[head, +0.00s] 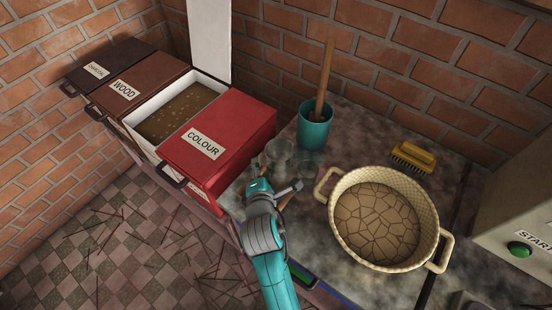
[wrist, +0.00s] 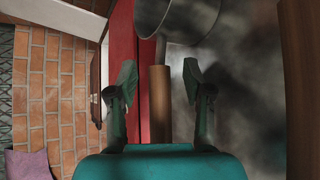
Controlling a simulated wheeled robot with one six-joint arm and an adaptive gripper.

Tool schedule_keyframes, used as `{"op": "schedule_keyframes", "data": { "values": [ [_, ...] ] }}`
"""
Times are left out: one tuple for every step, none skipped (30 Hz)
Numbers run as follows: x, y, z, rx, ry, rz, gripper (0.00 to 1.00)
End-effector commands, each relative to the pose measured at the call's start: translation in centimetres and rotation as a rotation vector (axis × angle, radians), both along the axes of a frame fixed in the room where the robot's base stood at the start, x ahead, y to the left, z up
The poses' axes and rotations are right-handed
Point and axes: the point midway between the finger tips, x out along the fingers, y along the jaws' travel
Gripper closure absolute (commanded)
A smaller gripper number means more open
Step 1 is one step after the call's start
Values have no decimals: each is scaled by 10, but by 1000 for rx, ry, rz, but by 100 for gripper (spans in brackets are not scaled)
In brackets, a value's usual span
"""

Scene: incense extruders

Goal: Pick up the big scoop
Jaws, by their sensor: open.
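Grey metal scoops (head: 278,154) stand close together on the worktop beside the red box, partly hidden by my arm. In the wrist view a scoop with a grey metal bowl (wrist: 180,18) and a round wooden handle (wrist: 159,105) lies straight ahead. I cannot tell for sure whether it is the big one. My gripper (wrist: 158,85) is open, with one finger on each side of the handle's line and a gap on both sides. In the head view my gripper (head: 274,195) is at the near side of the scoops.
A red COLOUR box (head: 222,150), an open bin of brown grains (head: 180,115) and a WOOD box (head: 135,82) line the left. A teal cup (head: 313,128) with a wooden-handled tool, a woven basket (head: 335,190), a yellow brush (head: 413,157) and a green START button (head: 520,249) are right.

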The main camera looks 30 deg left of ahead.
Motion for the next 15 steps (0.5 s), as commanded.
{"op": "schedule_keyframes", "data": {
  "values": [
    [2, 1, -1, 0, 0, 0, 49],
    [2, 1, -1, 0, 0, 0, 49],
    [2, 1, -1, 0, 0, 0, 49],
    [2, 1, -1, 0, 0, 0, 49],
    [2, 1, -1, 0, 0, 0, 49],
    [2, 1, -1, 0, 0, 0, 49],
    [2, 1, -1, 0, 0, 0, 49],
    [2, 1, -1, 0, 0, 0, 52],
    [2, 1, -1, 0, 0, 0, 62],
    [2, 1, -1, 0, 0, 0, 69],
    [2, 1, -1, 0, 0, 0, 77],
    [2, 1, -1, 0, -1, -1, 87],
    [2, 1, -1, 0, 0, 0, 94],
    [2, 1, -1, 0, -1, -1, 100],
    [2, 1, -1, 0, 0, 0, 100]
  ]
}}
